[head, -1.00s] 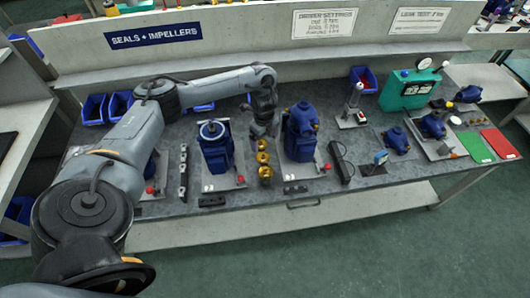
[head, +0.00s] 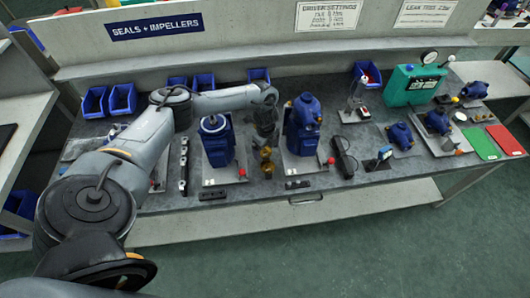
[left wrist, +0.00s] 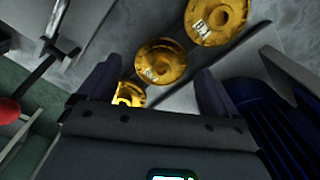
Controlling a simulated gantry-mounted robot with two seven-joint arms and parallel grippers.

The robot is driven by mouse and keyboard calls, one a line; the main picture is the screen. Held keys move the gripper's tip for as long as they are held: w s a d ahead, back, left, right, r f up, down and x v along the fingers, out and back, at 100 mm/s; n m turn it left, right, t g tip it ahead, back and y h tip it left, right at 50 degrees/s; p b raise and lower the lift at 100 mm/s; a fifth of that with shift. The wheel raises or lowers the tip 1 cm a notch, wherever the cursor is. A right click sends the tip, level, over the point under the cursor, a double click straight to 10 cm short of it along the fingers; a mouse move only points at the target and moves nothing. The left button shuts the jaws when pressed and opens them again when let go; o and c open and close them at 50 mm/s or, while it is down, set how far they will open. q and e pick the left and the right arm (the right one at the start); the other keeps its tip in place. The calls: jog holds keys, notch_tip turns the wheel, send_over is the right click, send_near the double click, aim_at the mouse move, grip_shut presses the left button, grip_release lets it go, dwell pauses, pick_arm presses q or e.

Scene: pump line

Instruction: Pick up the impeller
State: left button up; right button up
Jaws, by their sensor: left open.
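Several gold impellers stand in a row on the bench between two blue pumps. In the head view one impeller (head: 267,168) shows at the near end of the row, partly crowded by my gripper. In the left wrist view three show: a far one (left wrist: 216,20), a middle one (left wrist: 160,60) and a near one (left wrist: 128,95). My left gripper (head: 266,141) points down over the row; its fingers are apart and empty. In the left wrist view the fingers (left wrist: 152,84) flank the near and middle impellers, and the palm hides part of the near one. I cannot tell the height gap.
One blue pump (head: 217,141) stands left of the gripper and another (head: 303,125) close on its right, both on grey plates. Blue bins (head: 121,98) line the back left. A black driver-like tool (head: 343,157) lies right. A teal tester (head: 413,84) stands back right.

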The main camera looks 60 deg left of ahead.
pick_arm(q)
jog(key=shift+c, duration=0.2)
jog(key=c, duration=1.1)
